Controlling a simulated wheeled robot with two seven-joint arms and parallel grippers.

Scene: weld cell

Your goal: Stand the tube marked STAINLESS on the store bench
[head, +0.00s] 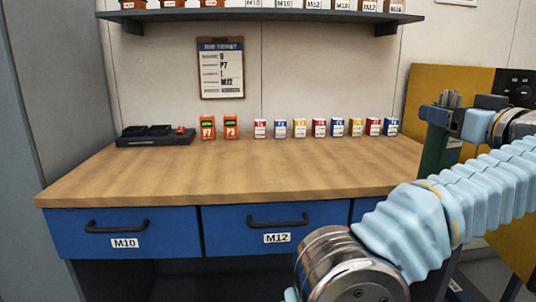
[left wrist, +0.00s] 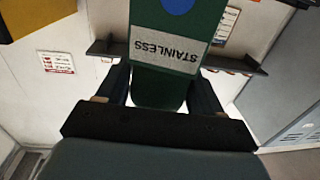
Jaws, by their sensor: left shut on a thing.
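The tube marked STAINLESS is dark green with a white label. In the left wrist view the tube (left wrist: 178,42) shows its lettering upside down, with part of a blue mark beside the label. In the head view the tube (head: 435,152) looks roughly upright, with grey rod ends at its top, and its lower part is hidden behind my arm. My left gripper (head: 441,119) is shut around the tube near its top, at the right end of the bench. Its two fingers (left wrist: 160,92) lie either side of the tube. The wooden-topped bench (head: 230,175) has blue drawers. My right gripper is not in view.
Small coloured boxes (head: 319,128) line the bench's back edge. Two orange devices (head: 219,127) and a black tray (head: 155,136) stand at the back left. The front and middle of the top are clear. A shelf (head: 270,15) hangs above; a yellow panel (head: 430,85) stands right.

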